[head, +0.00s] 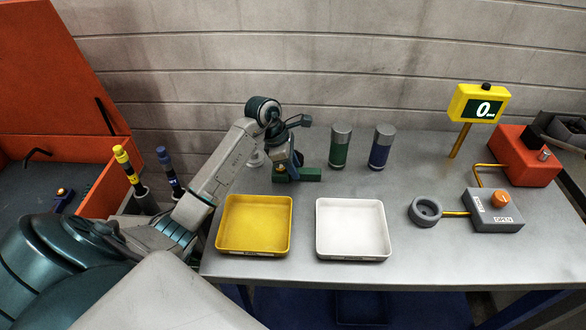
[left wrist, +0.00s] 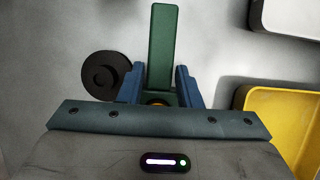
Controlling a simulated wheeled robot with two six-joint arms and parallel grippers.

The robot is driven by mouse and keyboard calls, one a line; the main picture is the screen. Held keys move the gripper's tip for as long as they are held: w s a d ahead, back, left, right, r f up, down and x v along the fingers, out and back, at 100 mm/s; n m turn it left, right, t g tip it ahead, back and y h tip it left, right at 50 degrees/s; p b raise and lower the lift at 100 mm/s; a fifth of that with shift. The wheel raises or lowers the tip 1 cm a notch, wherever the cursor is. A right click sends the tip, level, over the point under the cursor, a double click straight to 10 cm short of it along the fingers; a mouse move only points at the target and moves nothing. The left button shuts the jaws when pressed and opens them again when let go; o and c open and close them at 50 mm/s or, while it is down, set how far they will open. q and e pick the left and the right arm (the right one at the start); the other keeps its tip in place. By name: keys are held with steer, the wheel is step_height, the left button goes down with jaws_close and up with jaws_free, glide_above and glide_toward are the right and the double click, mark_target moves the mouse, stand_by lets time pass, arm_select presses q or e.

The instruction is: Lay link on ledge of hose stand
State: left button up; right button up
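My left gripper (head: 290,165) points down at the back left of the table. In the left wrist view its two blue fingers (left wrist: 161,88) stand apart, with a long green piece (left wrist: 163,45) between and beyond them. The green piece (head: 305,175) lies flat on the table in the head view. A small brass-coloured round part (head: 280,168) shows close to the fingers. I cannot tell whether the fingers press on anything. A dark round disc (left wrist: 105,76) is just left of the fingers in the wrist view. Which piece is the link or the hose stand is unclear. My right gripper is out of view.
A yellow tray (head: 254,250) and a white tray (head: 352,255) are at the front. Green (head: 340,148) and blue (head: 381,148) canisters stand behind. A control box (head: 493,211), grey ring (head: 425,211) and yellow display (head: 478,104) are at right. An orange toolbox (head: 60,70) is left.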

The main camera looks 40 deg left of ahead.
arm_select(q)
steer(key=shift+d+f, duration=0.1)
steer(key=shift+f, duration=0.25)
jaws_close()
steer(key=shift+w+r, duration=0.1)
steer(key=shift+r, duration=0.2)
step_height(320, 180, up, 10)
steer(key=b, duration=0.2)
steer(key=shift+f+b, duration=0.25)
steer(key=shift+b, duration=0.05)
